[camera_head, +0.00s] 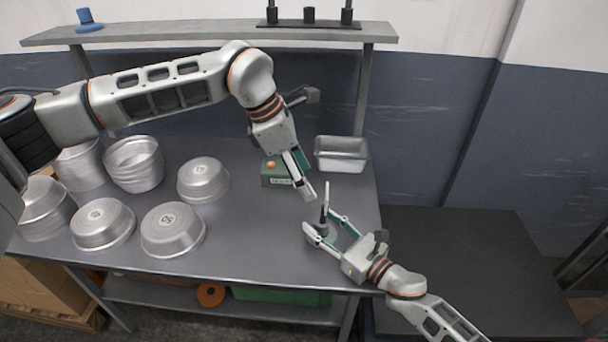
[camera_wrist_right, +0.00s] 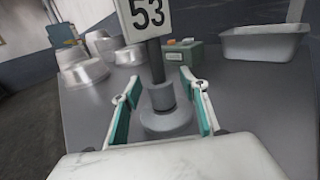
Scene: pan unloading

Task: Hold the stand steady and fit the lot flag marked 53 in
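The lot flag marked 53 (camera_wrist_right: 147,16) stands upright in the right wrist view, its top cut off. Its dark stem (camera_wrist_right: 157,62) runs down to the grey post of the round stand (camera_wrist_right: 166,118) and appears to meet its top. In the head view the flag (camera_head: 326,192) shows nearly edge-on above the stand (camera_head: 324,222). My right gripper (camera_head: 326,224) is open, its fingers on either side of the stand, with a gap visible at the left in the wrist view (camera_wrist_right: 160,80). My left gripper (camera_head: 308,196) is just left of the flag, apparently apart from it; its finger opening is unclear.
A green box (camera_head: 276,180) with an orange top part sits behind the left gripper. A metal loaf pan (camera_head: 341,153) stands at the back right. Several round pans (camera_head: 172,230) fill the table's left side. A shelf (camera_head: 210,33) runs above. The front middle is clear.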

